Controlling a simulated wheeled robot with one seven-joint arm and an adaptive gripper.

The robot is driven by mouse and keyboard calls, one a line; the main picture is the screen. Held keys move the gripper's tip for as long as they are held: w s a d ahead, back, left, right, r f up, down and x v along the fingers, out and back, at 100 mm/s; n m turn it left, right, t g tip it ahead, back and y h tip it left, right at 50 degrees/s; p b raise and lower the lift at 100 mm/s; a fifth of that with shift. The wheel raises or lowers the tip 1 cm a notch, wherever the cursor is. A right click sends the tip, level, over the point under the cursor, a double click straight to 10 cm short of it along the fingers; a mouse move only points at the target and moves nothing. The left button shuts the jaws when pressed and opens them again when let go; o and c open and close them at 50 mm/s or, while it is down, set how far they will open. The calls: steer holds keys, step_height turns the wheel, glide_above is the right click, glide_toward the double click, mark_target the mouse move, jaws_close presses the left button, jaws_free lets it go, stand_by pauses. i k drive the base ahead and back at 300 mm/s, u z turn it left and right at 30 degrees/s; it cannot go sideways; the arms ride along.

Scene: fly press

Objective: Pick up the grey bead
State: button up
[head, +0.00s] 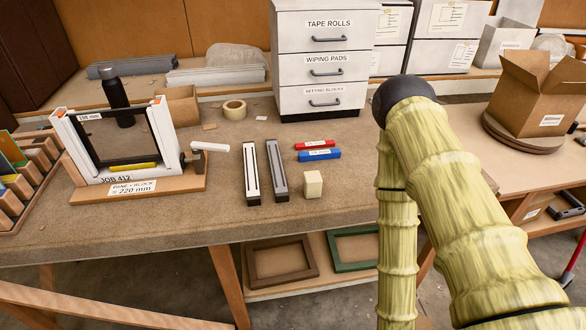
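The grey bead (276,166) is a long, narrow grey bar lying on the brown workbench (345,205), with a dark end towards the front. A similar long white bead (250,170) lies just to its left, nearly parallel, with a narrow gap between them. Nothing covers the grey bead. My arm, in a yellowish sleeve, rises at the right and bends down past the bench's front edge. My gripper is out of the picture, so its state does not show.
Red (315,144) and blue (319,155) blocks and a cream block (313,184) lie right of the beads. The press frame (138,186) with its side handle stands left. A drawer cabinet (322,55) stands behind. The bench in front of the beads is clear.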

mark_target(280, 188)
steer(key=z, duration=2.5)
steer(key=k, duration=1.7)
steer(key=u, duration=1.95)
steer(key=i, duration=0.5)
steer(key=u, duration=0.1)
